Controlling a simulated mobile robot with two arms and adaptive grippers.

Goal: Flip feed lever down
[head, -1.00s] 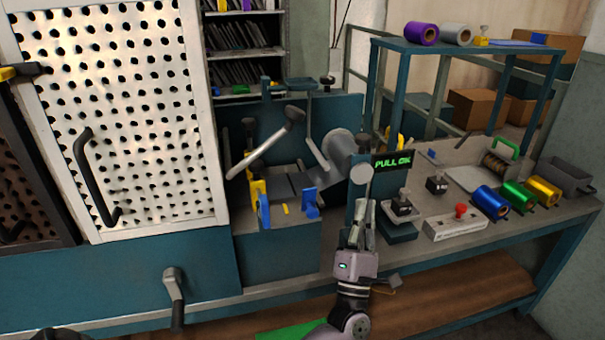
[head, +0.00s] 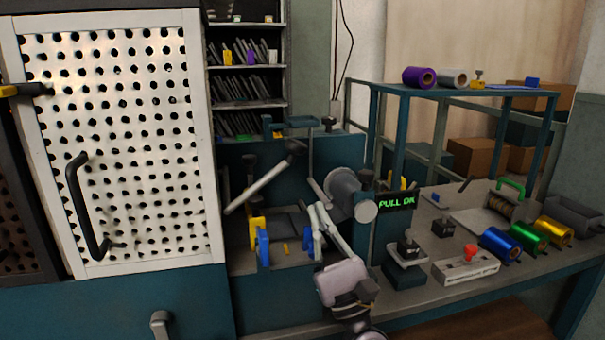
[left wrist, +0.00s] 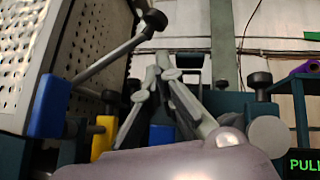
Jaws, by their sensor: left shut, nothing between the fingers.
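A long grey lever (head: 262,186) with a black knob slants up to the right over the press bed; it also shows at upper left in the left wrist view (left wrist: 108,54). A shorter grey bar (head: 318,192) stands beside the round grey drum. No label shows which is the feed lever. My left gripper (head: 318,212) is shut and empty, fingers pointing up, in front of the press by the right blue block, right of and below the long lever. Its closed fingers (left wrist: 160,68) show in the left wrist view. My right gripper is out of view.
The yellow guide (head: 257,232) and blue block (head: 263,248) stand left of my gripper. A white perforated door (head: 120,262) is at left. The round drum (head: 342,184) and green-lit "PULL OK" display (head: 397,201) are at right, with foil rolls (head: 500,241) beyond.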

